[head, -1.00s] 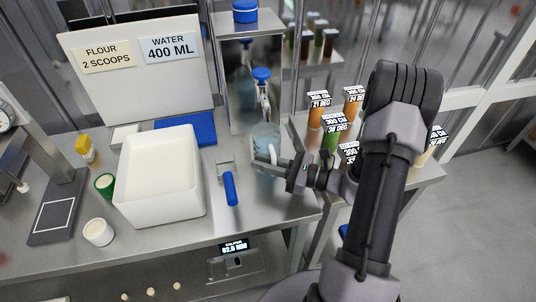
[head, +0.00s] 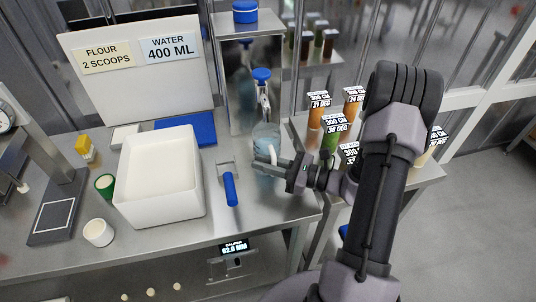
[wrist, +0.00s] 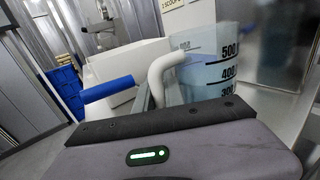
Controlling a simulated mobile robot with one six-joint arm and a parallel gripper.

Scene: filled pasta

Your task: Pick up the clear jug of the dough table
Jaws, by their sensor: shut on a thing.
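The clear jug (head: 266,135) stands under the blue-topped tap at the right end of the steel dough table (head: 262,208). In the wrist view the jug (wrist: 205,72) shows dark volume marks, bluish contents and a white handle (wrist: 166,66) facing me. My gripper (head: 270,171) reaches in from the right and is shut on the jug's handle.
A blue-handled scraper (head: 230,188) lies just left of the jug. A white tub (head: 150,212) stands further left. The tap (head: 262,90) hangs close above the jug. Labelled tubes (head: 314,120) stand on a side table to the right.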

